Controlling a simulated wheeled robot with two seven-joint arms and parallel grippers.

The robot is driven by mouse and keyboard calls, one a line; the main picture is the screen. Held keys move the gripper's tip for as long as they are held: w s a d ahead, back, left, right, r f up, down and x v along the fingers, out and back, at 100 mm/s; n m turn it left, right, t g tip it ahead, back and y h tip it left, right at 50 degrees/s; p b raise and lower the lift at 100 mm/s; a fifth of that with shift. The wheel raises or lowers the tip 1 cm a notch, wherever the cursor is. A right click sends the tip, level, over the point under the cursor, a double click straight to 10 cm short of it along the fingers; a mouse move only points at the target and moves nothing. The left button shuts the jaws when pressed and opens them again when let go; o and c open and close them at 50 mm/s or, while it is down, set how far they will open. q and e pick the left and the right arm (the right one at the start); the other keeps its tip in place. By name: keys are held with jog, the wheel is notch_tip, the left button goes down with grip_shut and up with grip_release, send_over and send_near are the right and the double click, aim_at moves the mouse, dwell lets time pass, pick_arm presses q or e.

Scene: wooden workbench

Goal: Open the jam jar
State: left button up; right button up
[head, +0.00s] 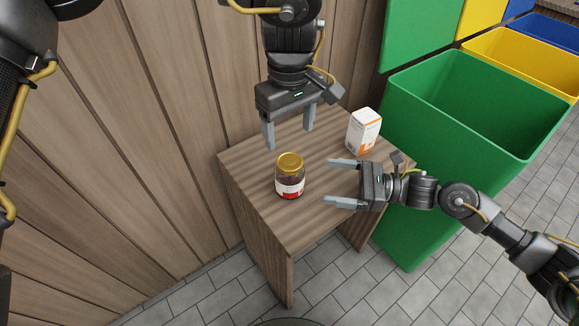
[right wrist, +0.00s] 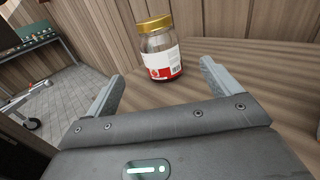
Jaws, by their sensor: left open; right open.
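The jam jar (head: 289,182) stands upright on the wooden workbench (head: 268,215), with its gold lid (head: 290,163) on top and a white and red label. My left gripper (head: 289,138) is open, pointing down above and just behind the jar, apart from it. My right gripper (head: 342,182) is open and lies to the right of the jar, fingers pointing left at it with a gap between. In the right wrist view the jar (right wrist: 161,55) shows ahead, between and beyond the two open fingers (right wrist: 165,82), its lid (right wrist: 154,23) on. Neither gripper touches it.
A white and orange carton (head: 362,132) stands at the bench's right back. A green bin (head: 470,105) stands right beside the bench, with a yellow bin (head: 515,62) beyond. A plank wall (head: 150,120) closes the left. The bench's front is clear.

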aim_at(291, 175)
pick_arm(q)
jog(key=shift+w+f, duration=0.1)
jog(key=shift+w, duration=0.05)
pick_arm(e)
jog(key=shift+w+f, duration=0.1)
jog(key=shift+w, duration=0.05)
jog(key=shift+a, duration=0.4)
jog(key=a, duration=0.3)
jog(key=w+a, duration=0.1)
jog(key=a, duration=0.6)
jog(key=shift+w, duration=0.25)
jog(key=shift+d, duration=0.1)
grip_shut()
pick_arm(q)
jog(key=shift+f, duration=3.95)
jog(key=shift+c, duration=0.4)
jog(key=c, duration=1.1)
